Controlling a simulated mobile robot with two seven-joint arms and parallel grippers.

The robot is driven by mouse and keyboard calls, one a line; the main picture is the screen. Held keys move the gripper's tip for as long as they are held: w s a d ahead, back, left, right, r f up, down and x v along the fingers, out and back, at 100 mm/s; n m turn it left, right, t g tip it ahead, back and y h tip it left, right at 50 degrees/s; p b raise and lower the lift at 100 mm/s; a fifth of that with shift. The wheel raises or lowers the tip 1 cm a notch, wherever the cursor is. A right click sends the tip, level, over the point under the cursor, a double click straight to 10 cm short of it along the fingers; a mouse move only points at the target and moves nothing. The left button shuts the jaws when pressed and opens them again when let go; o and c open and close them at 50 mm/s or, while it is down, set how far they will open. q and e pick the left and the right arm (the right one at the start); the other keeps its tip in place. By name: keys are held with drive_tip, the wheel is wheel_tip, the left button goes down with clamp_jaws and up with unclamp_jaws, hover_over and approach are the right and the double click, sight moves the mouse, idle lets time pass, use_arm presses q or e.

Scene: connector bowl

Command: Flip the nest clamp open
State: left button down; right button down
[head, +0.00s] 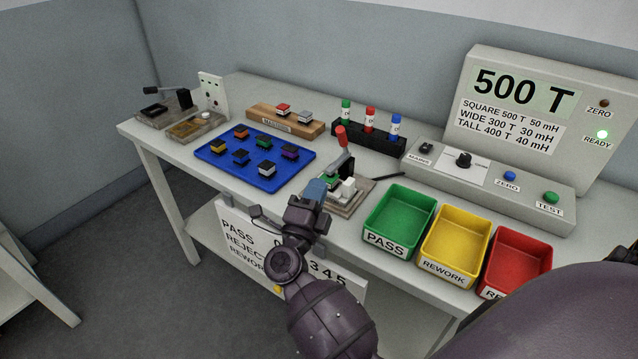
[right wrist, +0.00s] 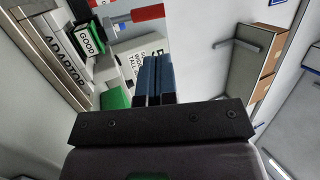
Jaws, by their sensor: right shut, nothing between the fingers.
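The nest clamp (head: 346,163) stands on a small beige base at the table's front edge, left of the green bin. Its red handle (head: 342,139) points up, leaning slightly left in the head view. Green and white parts sit on the nest base (head: 345,205), partly hidden by my gripper. My right gripper (head: 316,189), with blue fingertips, is shut and empty just in front and left of the nest, below the handle. In the right wrist view the shut fingers (right wrist: 153,78) point toward a red handle (right wrist: 147,13), apart from it. My left gripper is out of view.
Green (head: 398,220), yellow (head: 455,244) and red (head: 516,264) bins stand to the right. A blue tray (head: 215,157) with several small blocks lies left. A black rack (head: 385,141) with three capped tubes stands behind, near the meter (head: 537,120).

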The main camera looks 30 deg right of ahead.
sight(338, 135)
drive_tip(key=x, duration=1.1)
drive_tip(key=shift+w+d+r+p, duration=0.1)
drive_tip(key=shift+w+d+p, duration=0.1)
drive_tip(key=shift+p, duration=0.15)
